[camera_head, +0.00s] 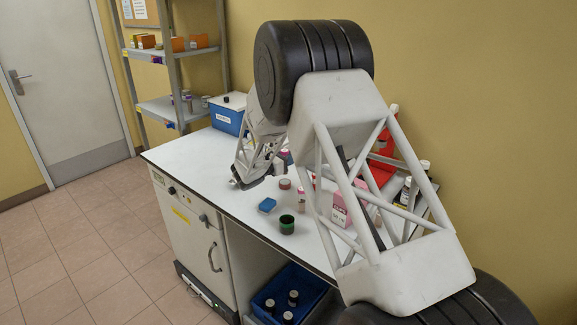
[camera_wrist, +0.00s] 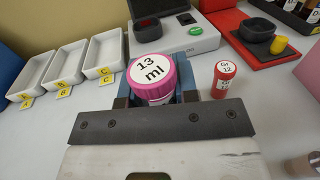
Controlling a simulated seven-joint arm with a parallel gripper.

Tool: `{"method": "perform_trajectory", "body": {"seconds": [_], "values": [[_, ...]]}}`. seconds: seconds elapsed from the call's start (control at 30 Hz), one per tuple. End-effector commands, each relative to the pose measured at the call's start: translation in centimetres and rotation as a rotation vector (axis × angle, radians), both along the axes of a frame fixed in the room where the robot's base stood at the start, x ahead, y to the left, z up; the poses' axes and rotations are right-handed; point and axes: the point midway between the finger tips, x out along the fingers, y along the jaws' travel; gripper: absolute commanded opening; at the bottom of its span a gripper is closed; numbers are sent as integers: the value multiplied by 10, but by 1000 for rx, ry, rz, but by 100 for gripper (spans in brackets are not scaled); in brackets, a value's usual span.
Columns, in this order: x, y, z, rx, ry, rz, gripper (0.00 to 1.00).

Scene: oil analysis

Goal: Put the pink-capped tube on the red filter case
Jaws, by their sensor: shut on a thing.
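White trays (camera_wrist: 104,53) marked A, B and C stand at left. A grey device (camera_wrist: 196,42) with a dark screen is behind the tube. Open bench lies at the left.

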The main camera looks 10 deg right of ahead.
Motion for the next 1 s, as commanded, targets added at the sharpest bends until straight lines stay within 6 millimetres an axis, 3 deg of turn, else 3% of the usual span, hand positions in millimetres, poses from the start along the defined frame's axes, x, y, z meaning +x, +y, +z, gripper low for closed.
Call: {"method": "perform_trajectory", "body": {"seconds": [0.3,0.8,0.83,0.97,1.0], "values": [[0,0,-31,-1,2,1,6],[0,0,-37,-1,1,0,6],[0,0,-36,-1,1,0,32],[0,0,-36,-1,1,0,52],[0,0,-36,-1,1,0,53]]}}
